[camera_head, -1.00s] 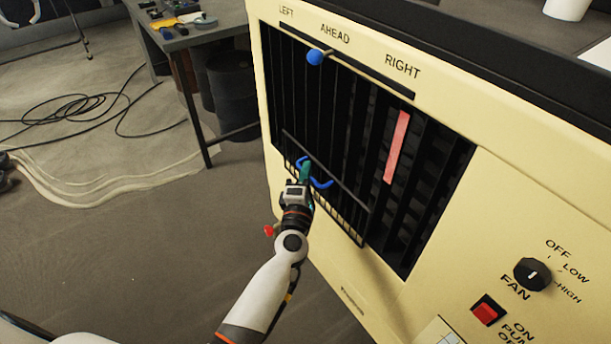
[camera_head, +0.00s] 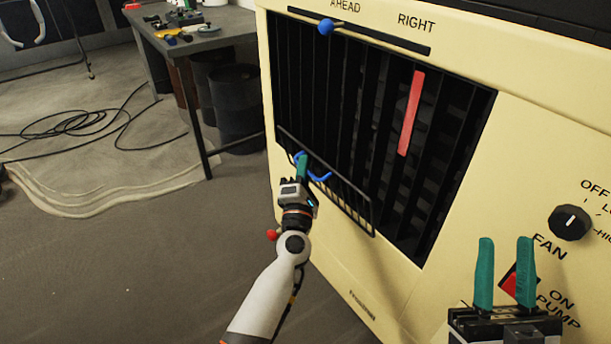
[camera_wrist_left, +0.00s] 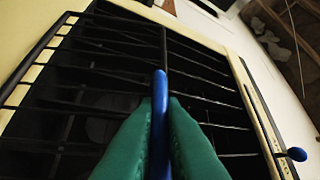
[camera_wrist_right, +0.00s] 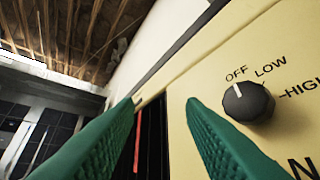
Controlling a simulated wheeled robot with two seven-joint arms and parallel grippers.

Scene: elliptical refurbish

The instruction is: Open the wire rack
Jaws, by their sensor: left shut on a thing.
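The wire rack (camera_head: 352,200) is a black wire frame low on the front grille of a cream cooler, tilted out from the grille at its top edge. It has a blue handle (camera_head: 319,176), which also shows in the left wrist view (camera_wrist_left: 160,100). My left gripper (camera_head: 301,165) is shut on the blue handle, with its green fingers on both sides of it. My right gripper (camera_head: 504,272) is open and empty in front of the cooler's control panel. In the right wrist view its fingers (camera_wrist_right: 160,115) are wide apart.
The cream cooler (camera_head: 400,290) carries a fan knob (camera_head: 569,222), a red pump switch (camera_head: 512,284), a red strip (camera_head: 411,112) and a blue-knobbed slider (camera_head: 326,27). A table (camera_head: 213,32) with tools, dark barrels (camera_head: 234,97) and a cable (camera_head: 80,122) stand at left. Floor left of the cooler is open.

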